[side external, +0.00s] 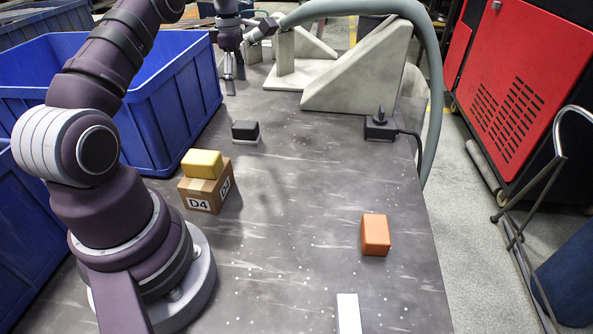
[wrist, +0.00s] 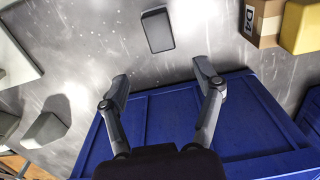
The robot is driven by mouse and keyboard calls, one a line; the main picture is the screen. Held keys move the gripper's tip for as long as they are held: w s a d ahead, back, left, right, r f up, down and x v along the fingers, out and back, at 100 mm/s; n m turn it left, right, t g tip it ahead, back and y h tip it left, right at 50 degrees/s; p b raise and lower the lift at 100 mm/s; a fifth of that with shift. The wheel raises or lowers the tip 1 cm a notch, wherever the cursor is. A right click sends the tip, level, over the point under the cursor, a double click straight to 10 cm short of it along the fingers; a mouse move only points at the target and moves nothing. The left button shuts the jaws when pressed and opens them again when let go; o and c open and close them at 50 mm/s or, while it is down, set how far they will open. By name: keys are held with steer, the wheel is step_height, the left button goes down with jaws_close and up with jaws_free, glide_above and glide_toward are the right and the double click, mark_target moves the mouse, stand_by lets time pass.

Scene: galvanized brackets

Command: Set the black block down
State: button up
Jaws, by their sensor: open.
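The black block (side external: 245,129) sits on the grey table, with a thin pale edge along its bottom. It also shows at the top middle of the wrist view (wrist: 157,31). My gripper (side external: 231,86) is behind the block in the side view, apart from it. In the wrist view my gripper (wrist: 162,72) has its two fingers spread wide, with nothing between them. The block lies beyond the fingertips there and is not touched.
A yellow block (side external: 202,163) rests on a cardboard box (side external: 207,194) marked D4. Blue bins (side external: 178,112) stand along the left. An orange block (side external: 375,234), a white block (side external: 348,314) and a black knob switch (side external: 380,127) are on the table. Concrete-like brackets (side external: 358,75) stand behind.

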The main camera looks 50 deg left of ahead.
steer(key=s+d+r+m+t+y, duration=0.1)
steer(key=d+r+m+t, duration=0.1)
steer(key=d+r+m, duration=0.95)
steer(key=s+d+f+m+t+h, duration=0.1)
steer(key=s+d+f+m+t, duration=0.2)
steer(key=s+d+m, duration=0.7)
steer(key=d+m, duration=0.2)
steer(key=m, duration=0.3)
steer(key=shift+f+t, duration=0.15)
steer(key=shift+t, duration=0.15)
